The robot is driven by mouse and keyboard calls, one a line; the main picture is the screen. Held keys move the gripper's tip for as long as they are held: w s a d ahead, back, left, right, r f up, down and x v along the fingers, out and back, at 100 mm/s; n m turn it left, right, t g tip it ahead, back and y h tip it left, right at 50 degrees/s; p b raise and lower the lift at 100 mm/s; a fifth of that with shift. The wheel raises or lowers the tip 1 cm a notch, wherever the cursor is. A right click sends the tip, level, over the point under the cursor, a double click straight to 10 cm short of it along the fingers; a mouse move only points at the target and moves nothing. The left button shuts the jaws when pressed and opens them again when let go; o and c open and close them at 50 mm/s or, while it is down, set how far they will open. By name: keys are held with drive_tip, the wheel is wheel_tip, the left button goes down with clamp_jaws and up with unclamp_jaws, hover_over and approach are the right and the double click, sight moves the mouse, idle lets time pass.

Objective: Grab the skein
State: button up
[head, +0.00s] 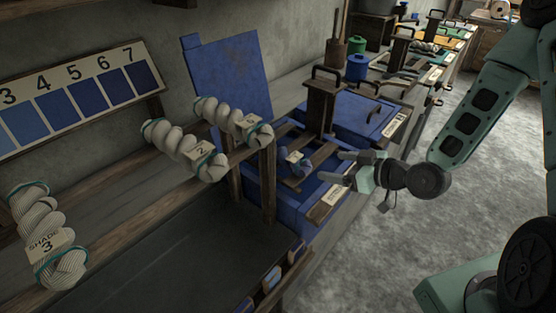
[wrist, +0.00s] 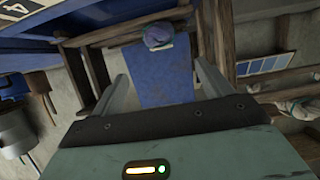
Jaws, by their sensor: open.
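Three twisted pale skeins with green ties rest along the wooden rail in the head view: one labelled SHADE 3 (head: 48,215) at the left, one labelled 2 (head: 180,142), and one beyond it (head: 228,115). A small pale-and-blue bundle (head: 297,158) sits on a wooden frame in front of my gripper (head: 333,165); I cannot tell if it is a skein. In the wrist view a rounded bluish bundle (wrist: 158,36) lies ahead, beyond and between the fingertips. My gripper (wrist: 161,72) is open and empty, with a gap to the bundle.
A blue tub (head: 292,215) and wooden posts (head: 268,185) stand around the frame. A numbered shade card (head: 85,95) hangs on the wall. Green and blue spools (head: 356,68) stand farther back. The grey floor (head: 370,255) at the right is clear.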

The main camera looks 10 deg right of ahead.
sight(294, 160)
drive_tip(key=b+x, duration=0.7)
drive_tip(key=x, duration=0.2)
drive_tip(key=shift+x, duration=2.95)
drive_tip(key=shift+s+f, duration=0.1)
drive_tip(key=shift+s, duration=0.05)
drive_tip(key=shift+c, duration=0.4)
drive_tip(key=c, duration=1.1)
drive_tip(key=shift+o, duration=0.2)
